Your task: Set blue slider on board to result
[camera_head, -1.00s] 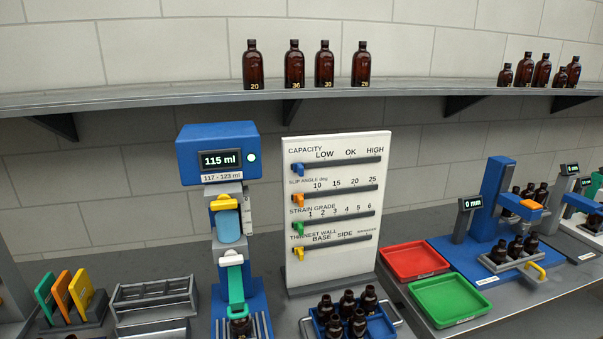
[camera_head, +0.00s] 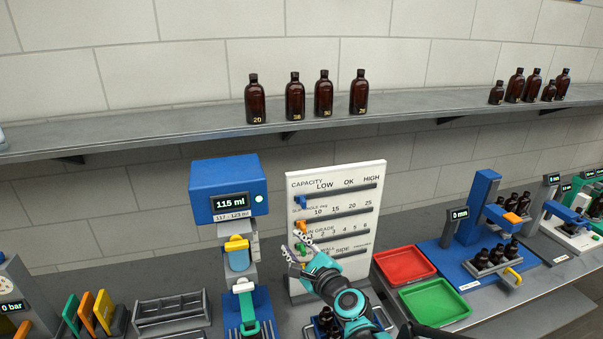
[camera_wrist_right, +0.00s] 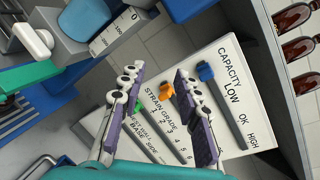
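The blue slider (camera_head: 300,202) sits at the left end of the CAPACITY track on the white board (camera_head: 367,172), left of LOW. It also shows in the right wrist view (camera_wrist_right: 206,72), just outside one finger. The meter display (camera_head: 231,203) reads 115 ml, with 117 - 123 ml printed below. My right gripper (camera_head: 292,243) is open in front of the board's left part, below the blue slider. In the right wrist view the orange slider (camera_wrist_right: 167,89) appears between its fingers (camera_wrist_right: 156,75); contact cannot be told. My left gripper is not in view.
The blue meter (camera_head: 210,180) stands close left of the board. A bottle rack, partly hidden by my right arm, is below it. A red tray (camera_head: 404,266) and green tray (camera_head: 435,302) lie to the right. A shelf with bottles (camera_head: 323,95) runs above.

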